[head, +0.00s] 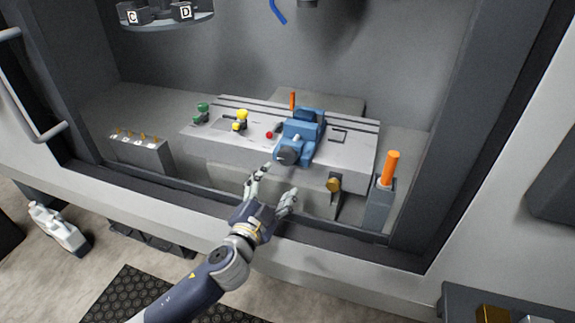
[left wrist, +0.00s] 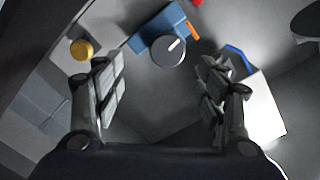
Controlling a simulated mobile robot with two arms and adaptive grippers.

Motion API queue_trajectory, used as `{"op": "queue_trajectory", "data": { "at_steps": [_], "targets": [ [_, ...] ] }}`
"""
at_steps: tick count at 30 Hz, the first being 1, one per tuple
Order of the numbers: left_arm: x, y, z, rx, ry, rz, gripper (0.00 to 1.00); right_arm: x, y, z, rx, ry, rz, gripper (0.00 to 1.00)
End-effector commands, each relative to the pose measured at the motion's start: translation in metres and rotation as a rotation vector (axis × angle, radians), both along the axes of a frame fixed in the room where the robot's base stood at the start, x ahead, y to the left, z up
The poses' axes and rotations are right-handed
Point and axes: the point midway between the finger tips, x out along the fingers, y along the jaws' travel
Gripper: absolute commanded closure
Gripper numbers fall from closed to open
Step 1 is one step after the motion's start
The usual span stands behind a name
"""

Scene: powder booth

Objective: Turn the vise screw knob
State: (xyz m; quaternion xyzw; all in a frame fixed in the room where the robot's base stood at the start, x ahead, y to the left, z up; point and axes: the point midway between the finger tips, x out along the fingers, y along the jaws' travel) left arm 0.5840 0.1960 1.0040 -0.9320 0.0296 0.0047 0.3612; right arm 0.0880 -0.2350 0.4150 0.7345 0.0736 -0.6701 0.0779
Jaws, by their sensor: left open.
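The blue vise (head: 301,133) stands on the grey machine table. Its dark round screw knob (head: 287,156) faces the front. In the left wrist view the knob (left wrist: 168,50) has a white mark on its face and lies beyond the fingertips, with the blue vise body (left wrist: 150,28) behind it. My left gripper (head: 278,179) is open and empty, just in front of and below the knob, apart from it. Its two fingers also show in the left wrist view (left wrist: 160,82), spread on either side. My right gripper is in neither view.
A gold knob (head: 334,184) is on the table front, right of my gripper. An orange-handled thing (head: 391,167) stands in a grey holder at right. Green and yellow parts (head: 240,118) and a red button (head: 269,135) are left of the vise. The booth's front sill (head: 330,246) runs below.

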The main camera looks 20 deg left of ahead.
Motion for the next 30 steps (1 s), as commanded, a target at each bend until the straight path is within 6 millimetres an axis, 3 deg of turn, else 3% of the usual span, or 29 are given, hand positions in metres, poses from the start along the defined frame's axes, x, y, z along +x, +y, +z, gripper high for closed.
{"op": "queue_trajectory", "data": {
  "at_steps": [8,21,30],
  "targets": [
    [0.01,0.004,0.009,0.071,-0.035,0.018,0.34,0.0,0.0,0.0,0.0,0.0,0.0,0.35],
    [0.079,0.001,0.009,0.068,-0.035,0.017,0.34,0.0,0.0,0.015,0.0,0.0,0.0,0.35],
    [0.105,0.001,0.007,0.068,-0.032,0.017,0.34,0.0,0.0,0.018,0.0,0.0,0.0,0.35]
  ]
}}
